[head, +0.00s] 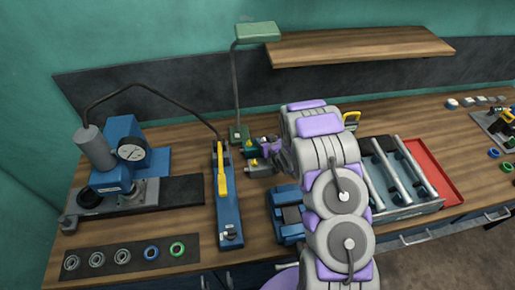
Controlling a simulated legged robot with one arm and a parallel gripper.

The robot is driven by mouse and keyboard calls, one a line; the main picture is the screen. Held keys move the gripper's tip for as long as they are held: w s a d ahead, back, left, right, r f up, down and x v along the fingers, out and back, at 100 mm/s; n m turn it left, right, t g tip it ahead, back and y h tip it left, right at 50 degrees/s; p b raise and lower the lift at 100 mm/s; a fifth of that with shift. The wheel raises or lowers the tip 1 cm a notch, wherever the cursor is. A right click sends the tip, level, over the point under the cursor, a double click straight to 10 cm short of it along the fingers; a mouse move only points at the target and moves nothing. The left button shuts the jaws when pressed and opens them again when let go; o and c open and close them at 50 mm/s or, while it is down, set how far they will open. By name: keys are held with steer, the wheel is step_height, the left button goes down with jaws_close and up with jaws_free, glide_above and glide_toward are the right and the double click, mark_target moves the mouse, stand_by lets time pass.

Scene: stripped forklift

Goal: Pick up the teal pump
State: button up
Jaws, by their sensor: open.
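A small dark teal part with a yellow spot, which looks like the teal pump (250,147), sits on the bench just in front of the lamp base. My gripper (262,157) is at its right, at the end of my grey and purple arm. The jaws are open and partly hidden by the arm. The gripper is very close to the teal part; I cannot tell whether they touch. A small grey part with a yellow spot (258,167) shows just below it.
A blue press with a gauge (132,153) stands at the left. A blue tool with a yellow handle (227,205) lies left of my arm. A green lamp (258,31) and a wooden shelf (355,46) rise behind. A red tray (437,175) lies at the right.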

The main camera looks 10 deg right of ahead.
steer(key=shift+a, duration=0.3)
steer(key=shift+c, duration=0.6)
steer(key=shift+d, duration=0.3)
steer(key=c, duration=0.6)
jaws_close()
steer(key=shift+a, duration=0.1)
